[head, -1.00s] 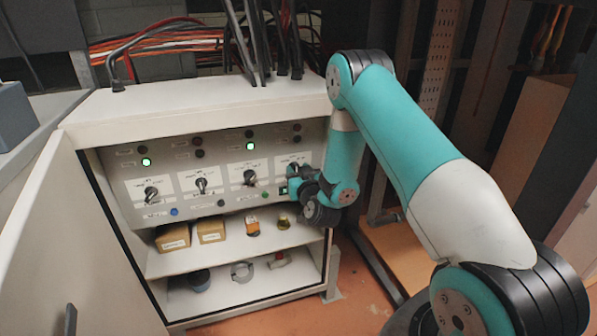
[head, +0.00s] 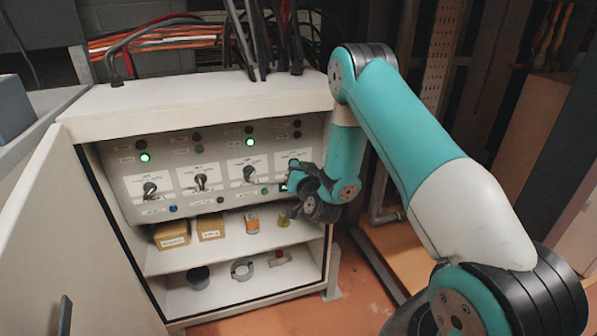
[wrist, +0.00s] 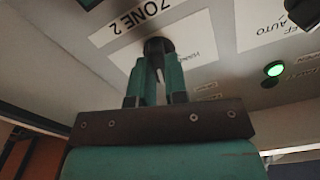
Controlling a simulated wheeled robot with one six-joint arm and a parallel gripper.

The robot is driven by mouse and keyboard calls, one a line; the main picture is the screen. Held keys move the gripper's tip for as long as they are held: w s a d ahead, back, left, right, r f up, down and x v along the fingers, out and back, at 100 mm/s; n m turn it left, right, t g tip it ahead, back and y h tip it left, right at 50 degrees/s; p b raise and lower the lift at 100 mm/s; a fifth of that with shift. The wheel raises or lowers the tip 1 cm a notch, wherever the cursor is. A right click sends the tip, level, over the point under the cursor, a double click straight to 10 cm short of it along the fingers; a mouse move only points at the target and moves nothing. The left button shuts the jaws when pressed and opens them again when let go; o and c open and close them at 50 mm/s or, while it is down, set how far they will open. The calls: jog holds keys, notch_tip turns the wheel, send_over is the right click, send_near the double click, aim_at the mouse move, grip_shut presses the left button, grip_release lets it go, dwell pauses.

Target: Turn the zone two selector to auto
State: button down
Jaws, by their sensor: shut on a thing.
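The zone two selector (wrist: 158,46) is a dark knob on the pale panel, beside a "ZONE 2" label (wrist: 145,17) in the wrist view. My gripper (wrist: 158,66) is shut on it, with its two teal fingers on either side of the knob. The fingers hide much of the knob, so I cannot tell which position it points to. In the head view my gripper (head: 295,176) is at the rightmost selector of the row, which it largely covers.
Other black selectors (head: 249,174) sit to the left on the panel. A lit green lamp (wrist: 273,69) is near the gripper. Below, a shelf (head: 160,268) holds boxes and small parts. The open cabinet door (head: 80,240) stands at left.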

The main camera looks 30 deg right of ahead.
jog(key=m+b, duration=0.1)
jog(key=m, duration=0.1)
jog(key=m+b, duration=0.1)
jog(key=m, duration=0.2)
jog(key=shift+s+d+f+m, duration=0.1)
jog(key=shift+f+m, duration=0.1)
jog(key=shift+m, duration=0.1)
dwell(0.5)
jog(key=c, duration=1.1)
grip_release()
jog(key=shift+r, duration=0.1)
jog(key=shift+c, duration=0.2)
jog(key=shift+s+b, duration=0.1)
jog(key=shift+b, duration=0.2)
